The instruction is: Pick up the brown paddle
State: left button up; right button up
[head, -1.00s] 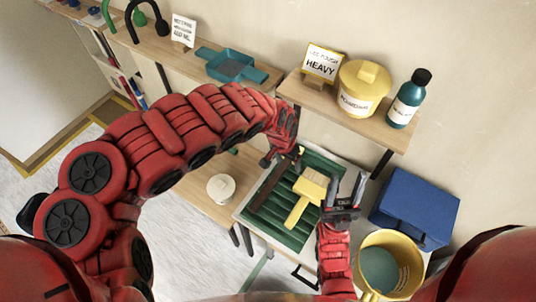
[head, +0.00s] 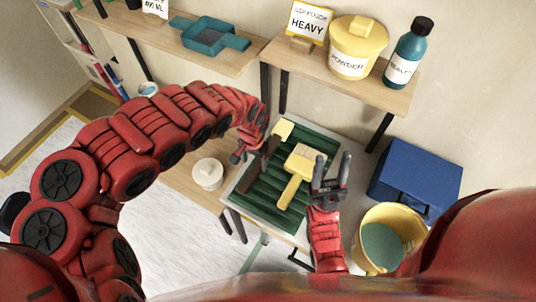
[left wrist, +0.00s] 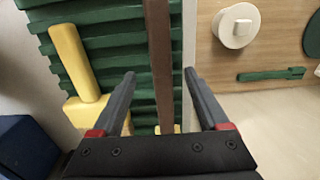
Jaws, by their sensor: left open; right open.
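The brown paddle (head: 261,169) lies on the green ridged tray (head: 248,206), along its left side. In the left wrist view the paddle (left wrist: 160,50) is a long brown bar running between the two spread fingers, with a gap to each. My left gripper (head: 246,152) is open at the paddle's upper left in the head view and partly covers that area. My right gripper (head: 330,182) is open and empty, pointing up at the tray's right edge. The paddle's far end is partly hidden.
A yellow brush (head: 299,170) lies on the tray right of the paddle. A white lidded pot (head: 207,174) stands left of the tray. A yellow bucket (head: 364,246) and blue box (head: 415,190) are at the right. A shelf (head: 300,70) with a powder pot (head: 356,48) is above.

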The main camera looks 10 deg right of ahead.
aim_at(254, 171)
pick_arm(q)
jog(key=f, duration=0.5)
jog(key=shift+s+a, duration=0.1)
jog(key=shift+a, duration=0.1)
grip_shut()
